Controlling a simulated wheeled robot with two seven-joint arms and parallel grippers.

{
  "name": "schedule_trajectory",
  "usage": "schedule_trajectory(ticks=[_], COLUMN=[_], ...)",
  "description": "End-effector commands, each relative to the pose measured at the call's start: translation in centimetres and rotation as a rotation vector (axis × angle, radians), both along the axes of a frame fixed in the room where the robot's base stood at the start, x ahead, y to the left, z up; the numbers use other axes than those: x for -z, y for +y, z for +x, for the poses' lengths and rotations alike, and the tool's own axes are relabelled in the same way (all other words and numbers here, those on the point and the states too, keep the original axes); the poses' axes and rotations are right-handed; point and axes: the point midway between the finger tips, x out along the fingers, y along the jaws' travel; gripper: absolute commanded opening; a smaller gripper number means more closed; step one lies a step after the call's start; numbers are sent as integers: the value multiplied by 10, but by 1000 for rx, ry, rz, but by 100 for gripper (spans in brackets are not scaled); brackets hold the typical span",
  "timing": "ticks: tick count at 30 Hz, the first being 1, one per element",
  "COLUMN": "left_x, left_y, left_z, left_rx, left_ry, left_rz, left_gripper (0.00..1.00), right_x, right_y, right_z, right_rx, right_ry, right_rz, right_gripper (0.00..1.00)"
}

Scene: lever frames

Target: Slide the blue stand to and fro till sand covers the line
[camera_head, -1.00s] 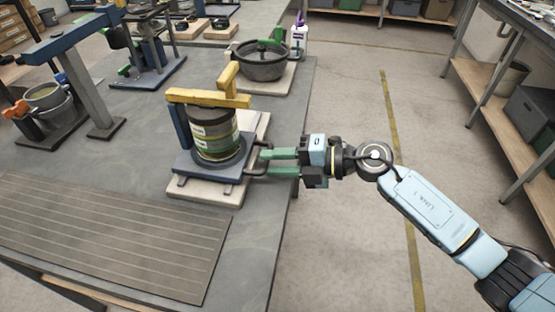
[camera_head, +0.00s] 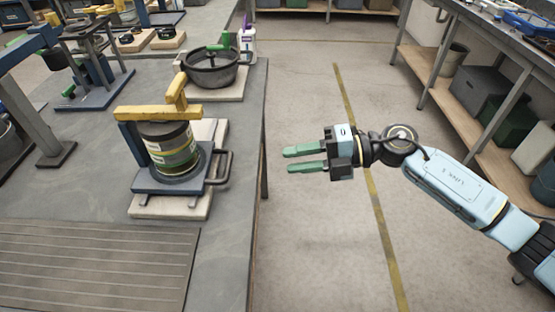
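The blue stand (camera_head: 145,180) sits on a pale board (camera_head: 150,208) near the table's right edge. It carries a dark cylindrical jar (camera_head: 165,134) with pale labels and a greenish band, under a yellow top bar (camera_head: 150,113). A dark looped handle (camera_head: 228,168) sticks out from the stand's right side. The sand level and the line cannot be told at this size. My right gripper (camera_head: 287,160) is right of the handle, past the table edge, with its green fingers apart and nothing between them. My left gripper is not in view.
A dark pot (camera_head: 211,70) on a pale board and a white bottle (camera_head: 247,42) stand behind the stand. A grooved mat (camera_head: 95,265) lies in front. A shelved bench (camera_head: 470,90) is at the right; the floor between is clear.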

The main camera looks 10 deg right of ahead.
Motion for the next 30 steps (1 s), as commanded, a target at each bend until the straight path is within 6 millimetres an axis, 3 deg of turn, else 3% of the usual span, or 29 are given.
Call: schedule_trajectory(ticks=[10, 15, 17, 19, 20, 23, 25, 28, 30], left_x=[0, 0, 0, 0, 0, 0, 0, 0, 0], left_y=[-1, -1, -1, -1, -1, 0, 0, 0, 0], left_z=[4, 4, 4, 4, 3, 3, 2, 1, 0], left_rx=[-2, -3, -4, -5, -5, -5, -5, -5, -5], left_ry=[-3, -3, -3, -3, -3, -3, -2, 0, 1], left_rz=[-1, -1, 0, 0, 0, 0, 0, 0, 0], left_gripper=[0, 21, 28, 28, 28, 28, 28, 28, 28], right_x=[-1, 6, 17, 41, 56, 127, 194, 293, 356], right_y=[-5, -8, -14, -26, -34, -72, -104, -146, -168], right_z=[-2, 6, 16, 32, 39, 56, 50, 11, -34], right_rx=[-1, 44, 109, 233, 302, 593, 825, 1141, 1337], right_ry=[0, 32, 75, 154, 197, 379, 528, 739, 881], right_rz=[0, 41, 91, 176, 216, 345, 407, 438, 425], right_gripper=[33, 33, 33, 33, 33, 33, 33, 33, 33])
